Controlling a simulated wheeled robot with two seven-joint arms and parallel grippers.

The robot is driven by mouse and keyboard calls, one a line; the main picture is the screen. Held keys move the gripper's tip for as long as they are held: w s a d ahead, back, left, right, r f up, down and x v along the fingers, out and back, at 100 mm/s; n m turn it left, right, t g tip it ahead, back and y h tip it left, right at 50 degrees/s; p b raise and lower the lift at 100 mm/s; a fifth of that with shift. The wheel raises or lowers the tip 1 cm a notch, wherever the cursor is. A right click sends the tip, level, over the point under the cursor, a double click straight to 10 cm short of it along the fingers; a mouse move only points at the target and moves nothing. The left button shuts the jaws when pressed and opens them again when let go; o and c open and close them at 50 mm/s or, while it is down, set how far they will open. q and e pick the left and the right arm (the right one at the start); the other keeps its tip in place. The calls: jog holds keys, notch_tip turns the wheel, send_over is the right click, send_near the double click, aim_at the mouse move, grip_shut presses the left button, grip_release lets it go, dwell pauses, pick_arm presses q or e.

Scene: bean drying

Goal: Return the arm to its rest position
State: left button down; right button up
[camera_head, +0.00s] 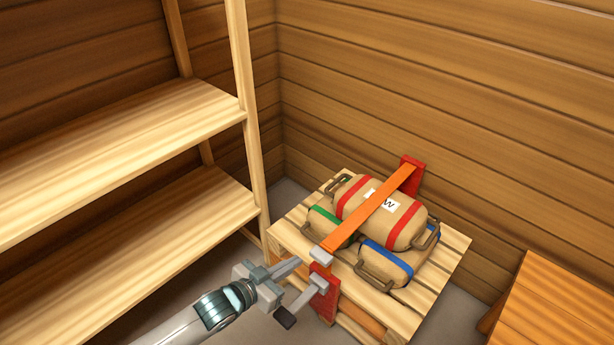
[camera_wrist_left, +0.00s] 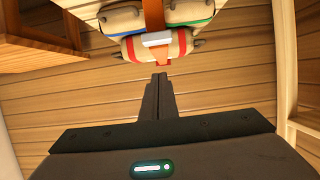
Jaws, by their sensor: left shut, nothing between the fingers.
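My left gripper (camera_head: 296,264) comes in from the bottom left in the head view, at the near side of a slatted pallet (camera_head: 446,257). In the left wrist view its two fingers (camera_wrist_left: 160,77) are together with nothing between them. An orange strap (camera_head: 372,206) runs over stacked sacks on the pallet, between two red posts. A grey buckle (camera_head: 321,256) sits on the strap's near end, close to my fingertips; whether they touch is unclear. A grey lever with a dark grip (camera_head: 285,317) shows by the near red post (camera_head: 325,296). My right gripper is not in view.
A red-banded sack (camera_head: 405,224) lies on top of a green-banded sack (camera_head: 318,222) and a blue-banded sack (camera_head: 386,262). Empty wooden shelves (camera_head: 110,145) stand left of my arm. A wooden piece (camera_head: 550,305) stands at the right. Plank walls close off the back.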

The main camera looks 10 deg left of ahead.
pick_arm(q)
jog(key=s+a+f+n+g+y, duration=0.1)
jog(key=s+a+f+n+y, duration=0.15)
jog(key=f, duration=0.75)
jog(key=s+a+f+n+y, duration=0.1)
jog(key=s+a+f+y, duration=0.2)
jog(key=f, duration=0.6)
jog(key=s+a+f+g, duration=0.1)
jog(key=s+f+g, duration=0.1)
jog(key=s+f, duration=0.7)
jog(key=s+a+f+n+g+y, duration=0.1)
jog(key=s+a+f+g, duration=0.1)
jog(key=s+f, duration=0.7)
jog(key=s, duration=0.4)
jog(key=shift+s+f+g, duration=0.2)
jog(key=shift+s+g, duration=0.1)
jog(key=shift+s, duration=0.05)
jog(key=shift+d, duration=0.1)
